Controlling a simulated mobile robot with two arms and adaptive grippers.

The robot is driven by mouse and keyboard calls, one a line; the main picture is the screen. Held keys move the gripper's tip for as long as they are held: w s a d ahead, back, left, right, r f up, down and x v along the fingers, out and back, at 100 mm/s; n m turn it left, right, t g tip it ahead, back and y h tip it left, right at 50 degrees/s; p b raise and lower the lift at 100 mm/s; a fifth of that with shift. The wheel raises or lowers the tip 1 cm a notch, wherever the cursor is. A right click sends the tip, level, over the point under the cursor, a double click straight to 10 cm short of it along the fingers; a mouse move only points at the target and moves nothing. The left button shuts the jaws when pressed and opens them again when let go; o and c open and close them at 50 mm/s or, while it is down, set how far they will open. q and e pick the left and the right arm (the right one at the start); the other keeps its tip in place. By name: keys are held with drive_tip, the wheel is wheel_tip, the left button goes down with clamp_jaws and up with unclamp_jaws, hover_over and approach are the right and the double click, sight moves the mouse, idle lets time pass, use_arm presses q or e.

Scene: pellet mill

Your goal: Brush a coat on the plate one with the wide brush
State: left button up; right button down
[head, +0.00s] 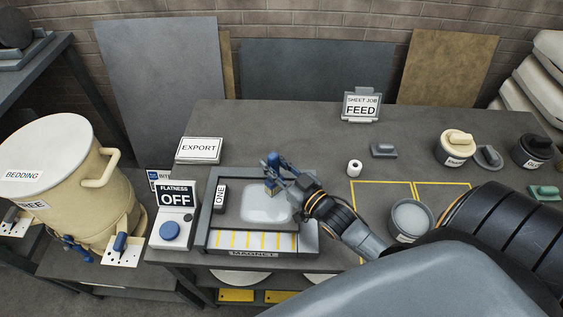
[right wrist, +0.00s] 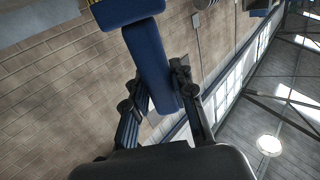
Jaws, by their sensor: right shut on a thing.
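Plate one is a grey plate (head: 233,213) lying in a tray marked MAGNET (head: 255,254), with a block labelled ONE (head: 220,196) at its left. A pale glossy patch (head: 265,204) covers the middle and right of the plate. My right gripper (head: 283,177) is shut on the blue handle of the wide brush (head: 272,162), above the plate's upper right. The brush head points down at the upper part of the pale patch; I cannot tell if it touches. The right wrist view shows the blue handle (right wrist: 150,65) between the fingers (right wrist: 158,95). My left gripper is not in view.
A FLATNESS OFF box (head: 175,212) with a blue button stands left of the tray. An EXPORT sign (head: 199,150) lies behind it. An open grey pot (head: 411,220) stands to the right, near yellow outlines.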

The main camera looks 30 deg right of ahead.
drive_tip(key=w+a, duration=0.4)
drive_tip(key=a, duration=0.3)
drive_tip(key=shift+w, duration=0.35)
drive_tip(key=shift+s, duration=0.1)
idle(0.4)
drive_tip(key=shift+s+a+p, duration=0.35)
drive_tip(key=shift+s+a, duration=0.25)
drive_tip(key=shift+s, duration=0.3)
drive_tip(key=shift+s+a+p, duration=0.35)
drive_tip(key=shift+s+a, duration=0.2)
drive_tip(key=shift+s, duration=0.35)
drive_tip(key=shift+d, duration=0.1)
drive_tip(key=shift+s+d+p, duration=0.1)
drive_tip(key=shift+s+d, duration=1.05)
drive_tip(key=shift+d, duration=0.55)
drive_tip(key=shift+s+d+p, duration=0.15)
drive_tip(key=shift+s+d, duration=1.05)
drive_tip(key=shift+d, duration=0.55)
drive_tip(key=shift+s+d+p, duration=0.1)
drive_tip(key=shift+s+d, duration=1.05)
drive_tip(key=shift+d, duration=0.55)
drive_tip(key=shift+s, duration=0.1)
drive_tip(key=shift+s+a, duration=0.65)
drive_tip(key=shift+s, duration=0.25)
drive_tip(key=shift+s+a, duration=0.65)
drive_tip(key=shift+s, duration=0.2)
drive_tip(key=shift+w, duration=0.1)
